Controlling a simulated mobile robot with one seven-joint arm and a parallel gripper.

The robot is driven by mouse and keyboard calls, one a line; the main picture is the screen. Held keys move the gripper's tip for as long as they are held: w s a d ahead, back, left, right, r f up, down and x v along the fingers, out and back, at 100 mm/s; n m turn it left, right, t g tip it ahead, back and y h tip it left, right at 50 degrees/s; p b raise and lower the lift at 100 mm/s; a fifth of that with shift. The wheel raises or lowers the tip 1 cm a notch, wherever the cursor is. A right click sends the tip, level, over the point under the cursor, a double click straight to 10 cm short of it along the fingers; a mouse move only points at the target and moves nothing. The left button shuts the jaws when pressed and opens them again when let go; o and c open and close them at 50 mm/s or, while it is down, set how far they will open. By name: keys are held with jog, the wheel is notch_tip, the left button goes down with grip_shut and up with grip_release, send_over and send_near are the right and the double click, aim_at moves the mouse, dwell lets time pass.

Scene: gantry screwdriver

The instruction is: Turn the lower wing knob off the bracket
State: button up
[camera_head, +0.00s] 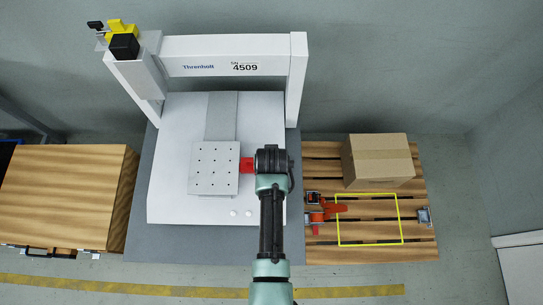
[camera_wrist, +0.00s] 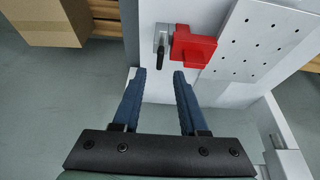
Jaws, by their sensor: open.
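A red blocky, cross-shaped piece (camera_wrist: 194,46) sits at the edge of the perforated metal plate (camera_wrist: 262,42). A small grey bracket-like part (camera_wrist: 160,38) with a black lever-shaped knob (camera_wrist: 162,50) is just left of the red piece. I cannot tell for sure which part is the lower wing knob. My gripper (camera_wrist: 160,74) is open and empty, its blue fingertips just short of these parts and apart from them in the picture. In the head view the red piece (camera_head: 247,165) shows left of my wrist, which hides the bracket and fingertips.
The white gantry machine (camera_head: 235,47) stands behind the plate (camera_head: 214,180). A wooden pallet (camera_head: 365,240) at right carries a cardboard box (camera_head: 378,160), red-orange tools (camera_head: 325,212) and a yellow outlined area (camera_head: 370,244). A wooden cabinet (camera_head: 60,195) stands at left.

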jog(key=p+v, duration=0.1)
jog(key=v, duration=0.6)
jog(key=shift+r, duration=0.25)
jog(key=shift+s, duration=0.1)
jog(key=w+r+t+p, duration=0.1)
jog(key=w+r+t, duration=0.2)
jog(key=w+r, duration=0.45)
jog(key=w+r+t, duration=0.3)
jog(key=w+r, duration=0.1)
jog(key=r, duration=0.7)
jog(key=w+r+t+p, duration=0.25)
jog(key=r+t, duration=0.35)
jog(key=r, duration=1.9)
jog(key=s+r+t, duration=0.3)
jog(key=s+r, duration=0.2)
jog(key=r, duration=0.5)
jog(key=s+r+t, duration=0.4)
jog(key=s+r, duration=0.2)
jog(key=r, duration=0.5)
jog(key=s+r+t, duration=0.4)
jog(key=s+r, duration=0.1)
jog(key=r, duration=0.6)
jog(key=shift+s+r+p, duration=0.2)
jog(key=shift+r+p, duration=0.05)
jog(key=shift+p, duration=0.05)
